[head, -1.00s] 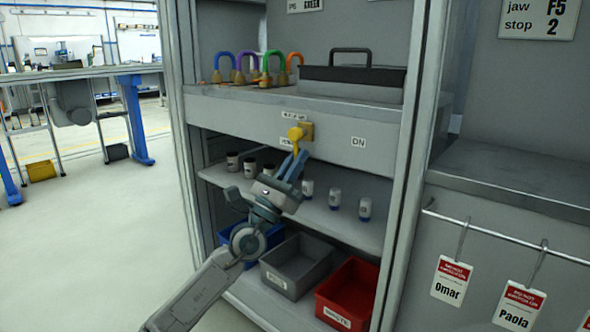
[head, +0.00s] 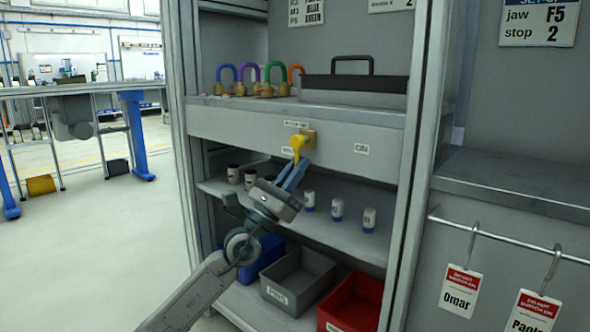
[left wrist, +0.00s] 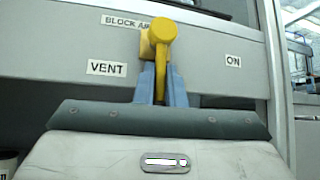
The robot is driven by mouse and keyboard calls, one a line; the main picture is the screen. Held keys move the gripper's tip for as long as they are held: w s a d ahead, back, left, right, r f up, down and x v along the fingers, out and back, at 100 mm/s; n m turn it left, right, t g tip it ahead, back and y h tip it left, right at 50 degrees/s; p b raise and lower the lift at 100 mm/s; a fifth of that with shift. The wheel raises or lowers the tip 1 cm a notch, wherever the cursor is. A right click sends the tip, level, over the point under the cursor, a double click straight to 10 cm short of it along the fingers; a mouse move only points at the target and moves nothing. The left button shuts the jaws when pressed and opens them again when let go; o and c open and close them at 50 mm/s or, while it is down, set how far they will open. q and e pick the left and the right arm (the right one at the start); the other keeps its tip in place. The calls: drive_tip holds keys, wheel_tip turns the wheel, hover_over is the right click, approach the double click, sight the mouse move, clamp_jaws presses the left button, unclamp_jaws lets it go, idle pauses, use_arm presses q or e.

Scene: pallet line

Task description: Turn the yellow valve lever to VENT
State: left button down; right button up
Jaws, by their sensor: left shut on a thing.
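The yellow valve lever (head: 299,146) is on the grey front panel of the rack, below the BLOCK AIR label. In the left wrist view the lever (left wrist: 161,38) points down, between the VENT label (left wrist: 107,68) on the left and the ON label (left wrist: 233,61) on the right. The ON label (head: 361,149) also shows in the head view; VENT is partly hidden there by the lever and gripper. My left gripper (head: 298,168) comes from below, its two blue fingers shut on the lever's lower part. The fingers (left wrist: 161,82) stand either side of it. My right gripper is not in view.
Coloured padlocks (head: 250,82) and a black-handled case (head: 355,85) are on the shelf above. Small jars (head: 337,209) stand on the shelf below, near my left arm. A grey bin (head: 299,278) and a red bin (head: 352,303) sit lower. Rack posts flank the opening.

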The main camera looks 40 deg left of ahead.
use_arm(q)
drive_tip(key=shift+w+f, duration=0.1)
drive_tip(key=shift+f, duration=0.2)
drive_tip(key=c, duration=1.6)
unclamp_jaws()
drive_tip(key=shift+o, duration=0.5)
drive_tip(key=shift+w, duration=0.2)
drive_tip(key=shift+s, duration=0.1)
drive_tip(key=v, duration=1)
drive_tip(key=shift+s+f+b, duration=0.25)
drive_tip(key=shift+f+b, duration=0.05)
drive_tip(key=shift+b, duration=0.1)
